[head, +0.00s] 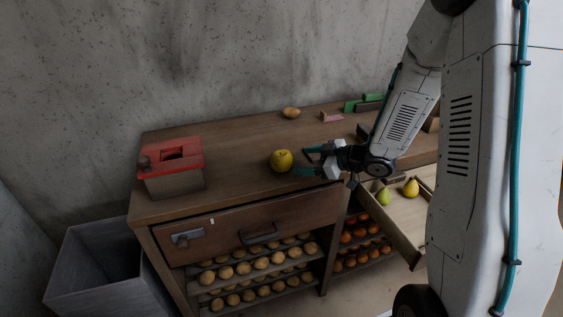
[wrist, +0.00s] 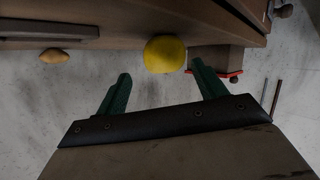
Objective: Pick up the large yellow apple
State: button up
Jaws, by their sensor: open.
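A large yellow apple (head: 281,160) with a short stem sits on the wooden counter, left of my gripper in the head view. My gripper (head: 299,161) is open, with its teal fingers level with the apple and pointing toward it. In the wrist view the yellow apple (wrist: 165,54) lies just beyond and between the two green fingertips of my gripper (wrist: 160,72). Nothing is held between the fingers.
A red-topped box (head: 172,168) stands on the counter's left. A potato (head: 291,112) lies near the wall. An open drawer (head: 403,218) at right holds a green and a yellow pear. Shelves below hold potatoes and orange fruit. A grey bin (head: 100,270) stands lower left.

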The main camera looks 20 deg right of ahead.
aim_at(290, 161)
jog(key=x, duration=0.7)
jog(key=shift+a+f, duration=0.25)
jog(key=shift+a, duration=0.2)
jog(key=c, duration=0.8)
jog(key=shift+r, duration=0.15)
